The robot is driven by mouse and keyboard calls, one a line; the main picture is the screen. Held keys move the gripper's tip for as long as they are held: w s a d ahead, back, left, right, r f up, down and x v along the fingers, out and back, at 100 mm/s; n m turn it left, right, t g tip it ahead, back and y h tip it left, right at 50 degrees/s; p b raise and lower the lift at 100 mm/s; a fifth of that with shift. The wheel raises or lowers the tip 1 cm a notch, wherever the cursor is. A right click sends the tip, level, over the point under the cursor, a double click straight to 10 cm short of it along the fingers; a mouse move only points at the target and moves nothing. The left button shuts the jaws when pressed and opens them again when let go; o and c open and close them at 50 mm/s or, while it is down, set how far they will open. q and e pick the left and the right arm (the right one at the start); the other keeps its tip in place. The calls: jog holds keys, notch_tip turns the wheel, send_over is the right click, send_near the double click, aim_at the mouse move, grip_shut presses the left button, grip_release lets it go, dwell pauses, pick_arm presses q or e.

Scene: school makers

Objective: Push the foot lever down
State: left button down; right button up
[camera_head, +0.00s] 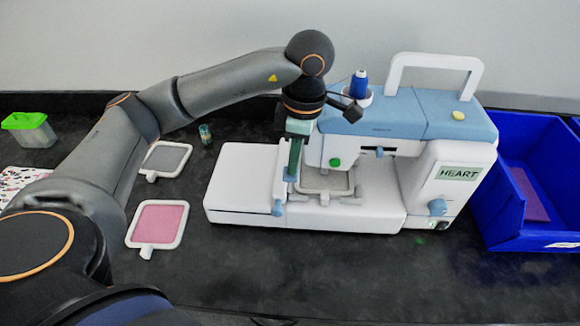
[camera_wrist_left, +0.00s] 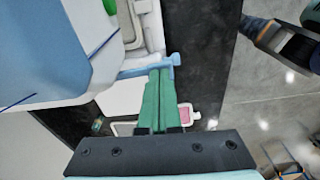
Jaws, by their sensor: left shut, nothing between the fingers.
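The white and blue sewing machine (camera_head: 395,120) stands on the dark table in the head view. A light blue lever (camera_head: 278,207) sticks out at the left of its head. The lever also shows in the left wrist view (camera_wrist_left: 172,62), as a bar with a wider end. My left gripper (camera_head: 292,176) points down beside the machine's head. In the left wrist view its green fingers (camera_wrist_left: 160,74) are shut with nothing between them. Their tips are right at the lever and overlap it in view; I cannot tell if they touch.
A hoop with pink cloth (camera_head: 160,222) and one with grey cloth (camera_head: 166,158) lie left of the machine. A blue bin (camera_head: 515,225) stands at the right. A blue thread spool (camera_head: 358,84) sits on top near my arm. The table front is clear.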

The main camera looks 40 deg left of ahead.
pick_arm(q)
jog(key=shift+d+p, duration=0.15)
jog(key=shift+p, duration=0.2)
jog(key=shift+w+d+r+p, duration=0.25)
jog(key=shift+w+d, duration=0.15)
jog(key=shift+d, duration=0.2)
jog(key=shift+w+d+r+p, duration=0.1)
jog(key=shift+w+d+r, duration=0.1)
jog(key=shift+w+d, duration=0.3)
jog(key=shift+s+d, duration=0.1)
jog(key=shift+s, duration=0.05)
notch_tip(320, 180, up, 12)
jog(key=d+p, duration=0.1)
jog(key=p, duration=0.1)
jog(key=shift+w+r, duration=0.25)
